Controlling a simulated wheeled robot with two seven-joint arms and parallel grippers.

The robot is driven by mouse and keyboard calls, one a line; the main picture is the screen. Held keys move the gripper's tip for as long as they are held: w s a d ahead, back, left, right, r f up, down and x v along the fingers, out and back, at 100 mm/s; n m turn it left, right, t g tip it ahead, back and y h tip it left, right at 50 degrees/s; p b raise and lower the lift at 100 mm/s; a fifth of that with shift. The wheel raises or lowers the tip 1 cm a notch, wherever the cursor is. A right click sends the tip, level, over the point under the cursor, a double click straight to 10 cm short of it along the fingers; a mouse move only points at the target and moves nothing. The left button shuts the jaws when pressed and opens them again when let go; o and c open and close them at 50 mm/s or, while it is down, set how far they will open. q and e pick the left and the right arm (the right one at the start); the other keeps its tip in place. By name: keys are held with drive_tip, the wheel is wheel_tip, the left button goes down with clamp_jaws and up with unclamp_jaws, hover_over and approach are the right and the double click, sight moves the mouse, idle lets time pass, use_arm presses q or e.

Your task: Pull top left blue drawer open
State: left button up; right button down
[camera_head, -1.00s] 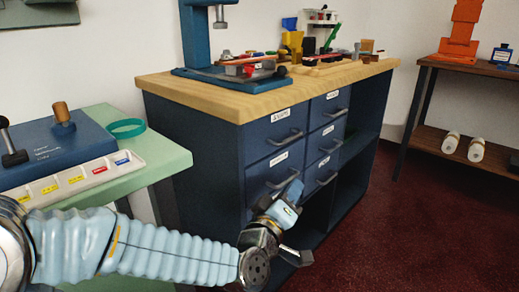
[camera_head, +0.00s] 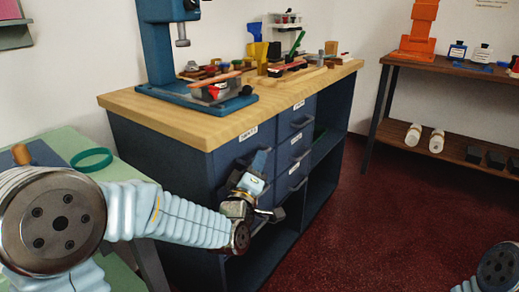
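The top left drawer (camera_head: 229,155) is in the left column of the dark blue cabinet, just under the wooden top, with a white label. Its front looks flush with the cabinet. Its handle is largely hidden behind my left gripper. My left gripper (camera_head: 267,188) is in front of the left drawers, its fingers spread, one up by the top drawer and one lower down. I see nothing between them; whether a finger touches the handle I cannot tell. Part of my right arm shows at the lower right; its gripper is outside the view.
The wooden top (camera_head: 200,126) carries a blue press (camera_head: 160,50) and several small items. A right column of drawers (camera_head: 293,150) has handles close to my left gripper. Open shelves are below and right. A green table (camera_head: 120,180) stands at left. The red floor (camera_head: 385,220) is clear.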

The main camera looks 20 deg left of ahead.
use_arm(q)
drive_tip(key=shift+x, duration=1.45)
clamp_jaws()
